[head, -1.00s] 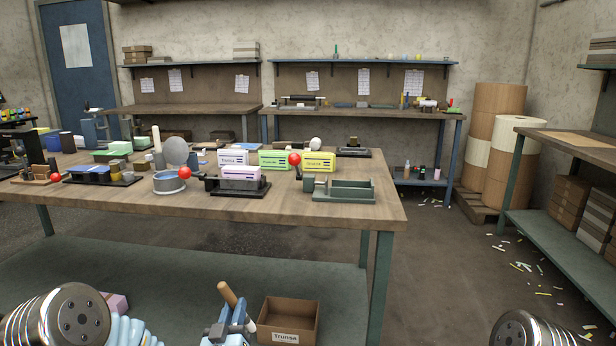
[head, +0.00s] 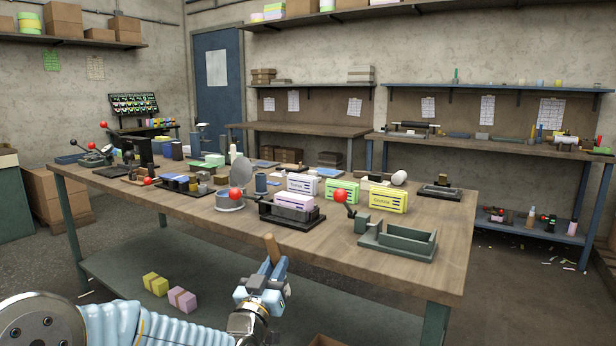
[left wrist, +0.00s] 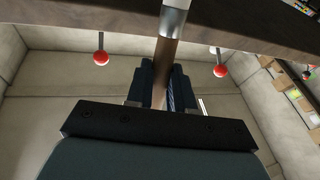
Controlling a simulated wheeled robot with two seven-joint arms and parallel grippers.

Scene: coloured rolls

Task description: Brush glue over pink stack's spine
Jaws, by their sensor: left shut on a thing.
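The pink stack (head: 294,201) sits in a black press with a red-knobbed lever on the near side of the wooden table. My left gripper (head: 276,270) is low in front of the table's near edge and shut on a brush with a wooden handle (head: 271,245). The left wrist view shows the brush handle (left wrist: 162,62) between the dark fingers, with a metal ferrule (left wrist: 173,20) beyond; the bristles cannot be made out. A round pot (head: 229,204) with a grey disc standing behind it is left of the press. My right gripper is out of view.
White, green and yellow labelled stacks (head: 379,198) stand behind the press. A green-grey tray fixture (head: 398,240) is to its right. The table's near edge lies between my gripper and the press. Yellow and pink blocks (head: 182,299) lie on the lower shelf.

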